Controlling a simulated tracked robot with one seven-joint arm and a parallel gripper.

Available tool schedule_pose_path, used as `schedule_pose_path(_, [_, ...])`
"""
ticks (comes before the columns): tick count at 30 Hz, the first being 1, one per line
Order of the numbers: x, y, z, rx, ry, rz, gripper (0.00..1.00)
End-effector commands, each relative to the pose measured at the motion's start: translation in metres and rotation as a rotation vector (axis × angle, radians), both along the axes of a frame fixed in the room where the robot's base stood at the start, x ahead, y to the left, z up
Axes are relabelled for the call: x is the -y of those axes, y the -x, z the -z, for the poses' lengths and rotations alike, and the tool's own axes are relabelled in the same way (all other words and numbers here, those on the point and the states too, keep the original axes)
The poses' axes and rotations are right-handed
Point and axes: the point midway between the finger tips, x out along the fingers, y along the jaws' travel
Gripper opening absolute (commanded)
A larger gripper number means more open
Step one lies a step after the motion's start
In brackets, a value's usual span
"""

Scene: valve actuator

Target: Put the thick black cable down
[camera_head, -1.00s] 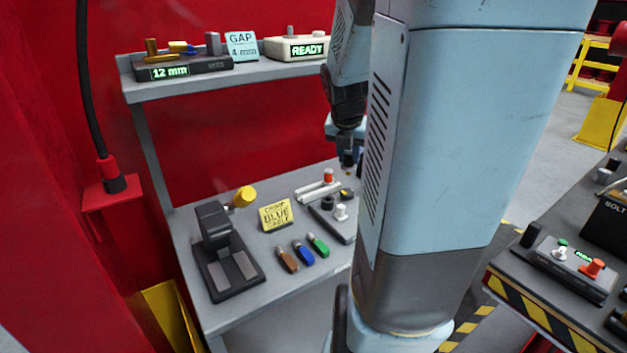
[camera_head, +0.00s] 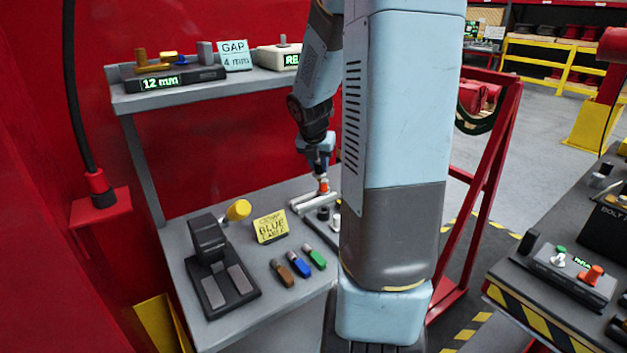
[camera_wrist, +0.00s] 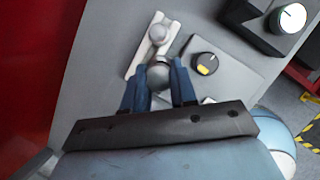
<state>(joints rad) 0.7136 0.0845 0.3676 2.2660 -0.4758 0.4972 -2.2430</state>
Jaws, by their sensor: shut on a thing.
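My gripper (camera_head: 321,172) hangs over the back right of the grey bench (camera_head: 215,335), close above an orange-topped piece (camera_head: 323,186). In the wrist view, its two blue fingers (camera_wrist: 159,88) are shut on a dark grey round piece (camera_wrist: 160,74). I cannot tell whether this piece is an end of a cable. A thick black cable (camera_head: 77,95) hangs down the red wall at the far left, well away from my gripper. Its lower end goes into a red and black plug (camera_head: 100,188) on a red bracket.
A black press (camera_head: 212,255) with a yellow knob stands on the bench. Beside it are a yellow sign (camera_head: 270,227) and brown, blue (camera_head: 299,264) and green pieces. A shelf (camera_head: 190,92) runs above. The bench's front left edge is clear.

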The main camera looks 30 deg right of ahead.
Motion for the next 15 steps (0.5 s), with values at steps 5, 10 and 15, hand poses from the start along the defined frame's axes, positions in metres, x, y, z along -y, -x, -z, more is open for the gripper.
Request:
schedule_pose_path(5, [0.001, -0.018, 0.023, -0.003, -0.002, -0.003, 0.0])
schedule_pose_path(10, [0.003, -0.027, 0.033, -0.001, -0.001, 0.0, 0.0])
schedule_pose_path(15, [0.003, -0.034, 0.041, -0.002, -0.001, -0.001, 0.0])
